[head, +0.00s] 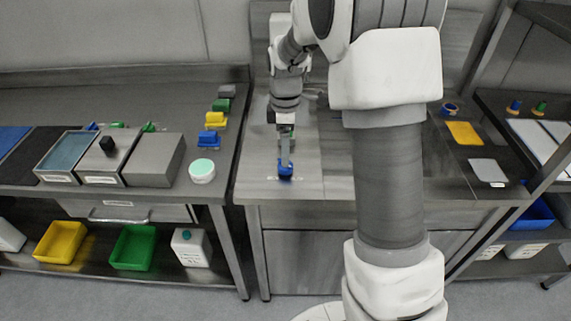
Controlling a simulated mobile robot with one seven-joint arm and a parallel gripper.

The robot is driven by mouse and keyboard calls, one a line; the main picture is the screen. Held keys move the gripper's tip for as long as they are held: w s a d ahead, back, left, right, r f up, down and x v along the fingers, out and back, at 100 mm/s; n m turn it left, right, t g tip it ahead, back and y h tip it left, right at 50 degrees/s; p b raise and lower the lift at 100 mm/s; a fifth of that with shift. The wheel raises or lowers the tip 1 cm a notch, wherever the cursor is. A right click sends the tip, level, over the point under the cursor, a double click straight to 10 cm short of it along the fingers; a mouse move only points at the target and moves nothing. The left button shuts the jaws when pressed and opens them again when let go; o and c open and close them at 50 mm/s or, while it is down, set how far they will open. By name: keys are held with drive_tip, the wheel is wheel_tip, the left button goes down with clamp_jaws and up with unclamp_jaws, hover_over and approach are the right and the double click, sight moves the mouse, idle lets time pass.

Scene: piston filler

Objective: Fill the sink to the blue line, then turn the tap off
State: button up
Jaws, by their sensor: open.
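My gripper (285,137) points down over the middle counter, below my dark wrist. It is open, though its fingers are small and partly merge with what lies below. A small blue object (286,172) with a grey upright part sits on the counter just below and in front of my gripper. I cannot tell whether they touch, or whether this is part of a tap. No sink, blue line or running water can be made out. My white and grey arm hides much of the middle counter's right side.
The left bench holds an open box with a bluish inside (66,153), grey boxes (153,160), a round white pot (202,171) and coloured blocks (215,119). Yellow (60,242) and green (132,247) bins sit below.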

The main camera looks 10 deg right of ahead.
wheel_tip(320, 180, down, 6)
drive_tip(key=shift+r+b, duration=0.2)
drive_tip(key=shift+b, duration=0.1)
clamp_jaws()
idle(0.3)
